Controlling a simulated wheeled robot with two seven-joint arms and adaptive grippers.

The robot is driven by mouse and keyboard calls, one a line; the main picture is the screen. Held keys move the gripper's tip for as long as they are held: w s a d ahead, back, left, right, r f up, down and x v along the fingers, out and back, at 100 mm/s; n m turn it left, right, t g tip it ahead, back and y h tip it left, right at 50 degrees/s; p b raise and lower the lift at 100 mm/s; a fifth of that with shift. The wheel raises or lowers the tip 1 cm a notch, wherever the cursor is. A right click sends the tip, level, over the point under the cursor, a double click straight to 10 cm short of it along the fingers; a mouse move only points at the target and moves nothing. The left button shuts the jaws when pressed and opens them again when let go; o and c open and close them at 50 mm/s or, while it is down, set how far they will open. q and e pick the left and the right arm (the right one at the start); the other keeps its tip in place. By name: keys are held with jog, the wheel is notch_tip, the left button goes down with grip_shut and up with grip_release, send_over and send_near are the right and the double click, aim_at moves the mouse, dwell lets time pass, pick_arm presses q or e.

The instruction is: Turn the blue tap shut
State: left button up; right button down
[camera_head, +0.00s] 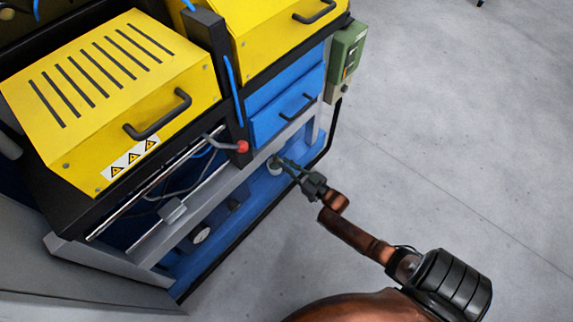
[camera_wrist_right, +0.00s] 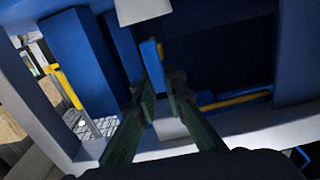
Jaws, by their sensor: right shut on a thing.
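My right gripper (camera_head: 279,162) reaches from the lower right to the lower front of the machine, beside a pale round part (camera_head: 274,169) on the blue lower frame. In the right wrist view its two dark green fingers (camera_wrist_right: 163,82) come close together at the tips. A blue piece that looks like the tap's handle (camera_wrist_right: 151,56) stands upright at the fingertips, and the fingers are shut on it. The tap cannot be made out in the head view, where the gripper covers that spot. My left gripper is not in view.
A lever with a red knob (camera_head: 243,147) sticks out above and left of the gripper. Yellow covers (camera_head: 110,85) with black handles and blue drawers (camera_head: 285,105) are above. A green control box (camera_head: 345,60) hangs at the right corner.

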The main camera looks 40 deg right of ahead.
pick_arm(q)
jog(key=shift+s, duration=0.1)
pick_arm(e)
jog(key=shift+n, duration=0.3)
jog(key=shift+a+n, duration=0.1)
jog(key=shift+n, duration=0.2)
jog(key=shift+a+n+p, duration=0.15)
jog(key=shift+n+p, duration=0.15)
jog(key=shift+n, duration=0.4)
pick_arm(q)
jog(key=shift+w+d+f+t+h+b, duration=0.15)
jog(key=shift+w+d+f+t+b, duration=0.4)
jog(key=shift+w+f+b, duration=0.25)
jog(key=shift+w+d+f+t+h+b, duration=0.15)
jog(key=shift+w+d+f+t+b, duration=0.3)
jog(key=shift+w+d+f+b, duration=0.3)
pick_arm(e)
jog(key=shift+s+a+f+n, duration=0.1)
jog(key=shift+a+f+n, duration=0.25)
jog(key=shift+n, duration=2.2)
jog(key=shift+a+f+n, duration=0.2)
jog(key=shift+f+n, duration=0.2)
jog(key=shift+n, duration=2.2)
jog(key=shift+s+a+f+n, duration=0.1)
jog(key=shift+a+f+n, duration=0.25)
jog(key=shift+n, duration=2.2)
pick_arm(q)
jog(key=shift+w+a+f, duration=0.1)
pick_arm(e)
jog(key=shift+d, duration=0.1)
